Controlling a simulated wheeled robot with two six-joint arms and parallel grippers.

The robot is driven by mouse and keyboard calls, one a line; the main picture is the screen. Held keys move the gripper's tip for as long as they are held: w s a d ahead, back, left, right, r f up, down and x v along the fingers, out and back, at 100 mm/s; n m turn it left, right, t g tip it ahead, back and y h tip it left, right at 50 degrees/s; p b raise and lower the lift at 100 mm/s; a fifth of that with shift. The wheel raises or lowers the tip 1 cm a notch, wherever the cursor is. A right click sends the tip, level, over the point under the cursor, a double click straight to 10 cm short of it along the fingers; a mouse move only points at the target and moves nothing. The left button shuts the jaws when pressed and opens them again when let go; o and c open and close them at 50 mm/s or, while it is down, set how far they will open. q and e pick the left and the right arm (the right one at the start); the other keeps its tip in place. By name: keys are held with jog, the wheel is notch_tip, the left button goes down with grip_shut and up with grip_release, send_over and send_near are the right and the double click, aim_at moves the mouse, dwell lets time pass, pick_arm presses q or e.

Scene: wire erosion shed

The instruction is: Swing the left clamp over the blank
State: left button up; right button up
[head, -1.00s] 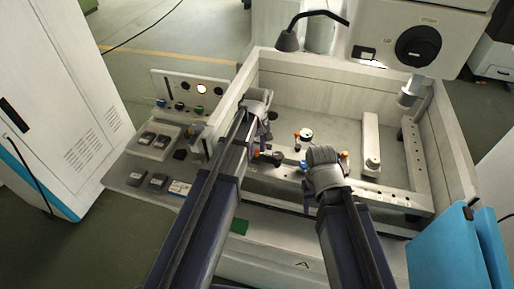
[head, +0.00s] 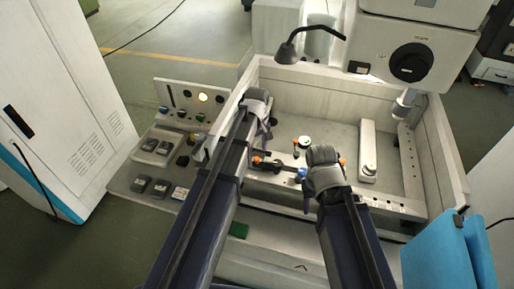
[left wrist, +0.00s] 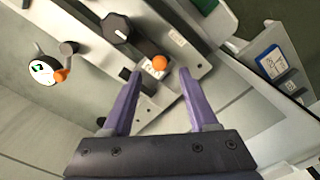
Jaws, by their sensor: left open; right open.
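My left gripper (head: 264,138) is over the left part of the tank. In the left wrist view it (left wrist: 155,72) is open and empty, its two purple fingers on either side of an orange ball knob (left wrist: 160,62), with no visible grip on it. This knob seems to belong to the left clamp, and it also shows in the head view as an orange knob (head: 257,159). A black knob (left wrist: 116,28) stands farther along the same pale rail. The blank cannot be clearly made out. My right gripper (head: 310,195) is open near the front rail, its fingers mostly hidden.
A round dial (left wrist: 42,72) with an orange knob stands beside the rail, also in the head view (head: 305,142). The tank walls (head: 330,85) surround the work area. A control panel (head: 190,103) stands left, a black lamp (head: 290,50) behind, a blue panel (head: 440,255) front right.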

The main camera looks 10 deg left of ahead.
pick_arm(q)
notch_tip(320, 180, up, 3)
jog(key=shift+r+p, duration=0.15)
jog(key=shift+p, duration=0.95)
pick_arm(e)
notch_tip(320, 180, up, 3)
jog(key=shift+r, duration=0.1)
pick_arm(q)
jog(key=shift+s+d+f+b, duration=0.15)
jog(key=shift+s+f+b, duration=0.05)
jog(key=shift+f+b, duration=0.1)
jog(key=s+d+f+m+b, duration=0.5)
jog(key=s+f+m+b, duration=0.1)
jog(key=s, duration=0.3)
jog(key=s+d+f+m+y+b, duration=0.1)
jog(key=s+d+f+m+b, duration=0.4)
jog(key=s, duration=0.4)
notch_tip(320, 180, down, 2)
jog(key=shift+s+f+m+b, duration=0.2)
jog(key=shift+m+b, duration=0.6)
jog(key=shift+b, duration=0.45)
pick_arm(e)
notch_tip(320, 180, down, 14)
pick_arm(q)
jog(key=shift+d, duration=0.1)
